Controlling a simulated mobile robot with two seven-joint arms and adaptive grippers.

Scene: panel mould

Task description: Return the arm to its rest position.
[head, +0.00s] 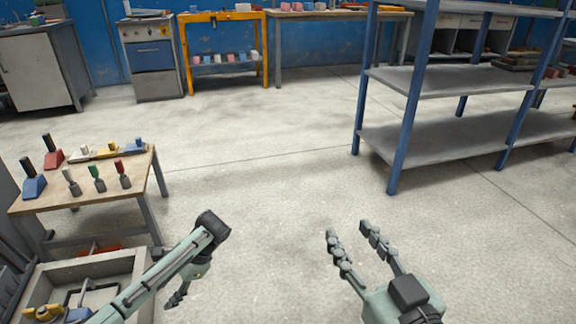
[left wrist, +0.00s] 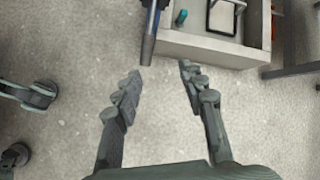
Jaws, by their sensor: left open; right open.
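My left gripper (head: 178,297) hangs below the end of my left arm, just right of the grey panel mould (head: 140,278) in the head view, and is partly hidden by the arm. In the left wrist view its two fingers (left wrist: 160,74) are spread apart with nothing between them and bare floor below. The mould's corner (left wrist: 205,52) shows just beyond the fingertips there. My right gripper (head: 352,232) is open and empty over bare floor at the lower middle right of the head view.
A wooden table (head: 45,204) with several coloured tools stands at the left, behind the mould. A blue-framed shelf rack (head: 440,80) stands at the right. Benches, including a yellow one (head: 226,17), line the back wall. The middle floor is clear.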

